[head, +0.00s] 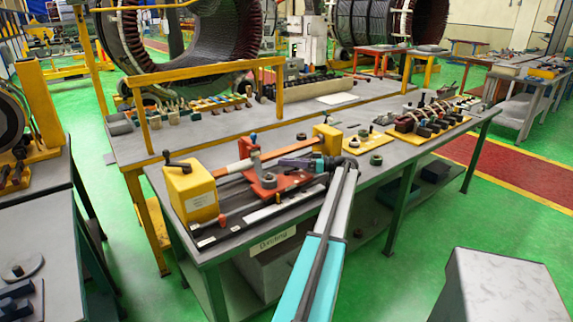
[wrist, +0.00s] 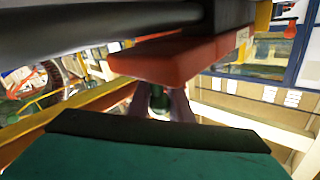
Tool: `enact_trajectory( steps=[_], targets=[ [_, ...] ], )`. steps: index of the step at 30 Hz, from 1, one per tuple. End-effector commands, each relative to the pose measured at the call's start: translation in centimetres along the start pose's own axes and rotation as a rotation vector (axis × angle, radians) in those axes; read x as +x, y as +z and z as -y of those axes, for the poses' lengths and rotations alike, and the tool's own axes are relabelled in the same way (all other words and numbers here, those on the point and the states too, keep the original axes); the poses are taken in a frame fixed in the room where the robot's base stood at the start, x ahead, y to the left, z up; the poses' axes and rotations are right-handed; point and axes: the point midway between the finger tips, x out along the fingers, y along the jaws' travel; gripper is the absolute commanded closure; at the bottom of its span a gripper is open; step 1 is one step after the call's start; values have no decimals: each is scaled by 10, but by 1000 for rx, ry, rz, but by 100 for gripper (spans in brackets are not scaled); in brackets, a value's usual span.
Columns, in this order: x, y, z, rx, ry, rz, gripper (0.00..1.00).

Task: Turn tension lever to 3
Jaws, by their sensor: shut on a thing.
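My gripper (head: 285,162) reaches in from the right over the red slide plate (head: 268,188) of the bench fixture. In the wrist view its two purplish fingers (wrist: 160,104) close around a dark green, rod-like handle (wrist: 158,98) below a red block (wrist: 165,62). I cannot tell for sure that this handle is the tension lever, and no number marks are readable. In the head view the held part is hidden by the gripper. A blue-topped upright post (head: 254,150) stands on the red plate, left of the gripper.
A yellow box with a black crank (head: 190,190) stands at the fixture's left end, and a smaller yellow block (head: 327,137) at its right. Parts on yellow boards (head: 432,122) lie farther right. A yellow rail frame (head: 210,72) rises behind. The bench top (head: 390,175) at right is partly clear.

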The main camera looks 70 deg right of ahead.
Motion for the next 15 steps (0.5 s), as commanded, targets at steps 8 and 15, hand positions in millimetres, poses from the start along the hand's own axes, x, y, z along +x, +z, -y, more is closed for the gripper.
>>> enact_trajectory(
  steps=[8,15],
  targets=[
    [0,1,1,0,-3,2,63],
    [0,1,0,0,-2,1,63]
  ],
)
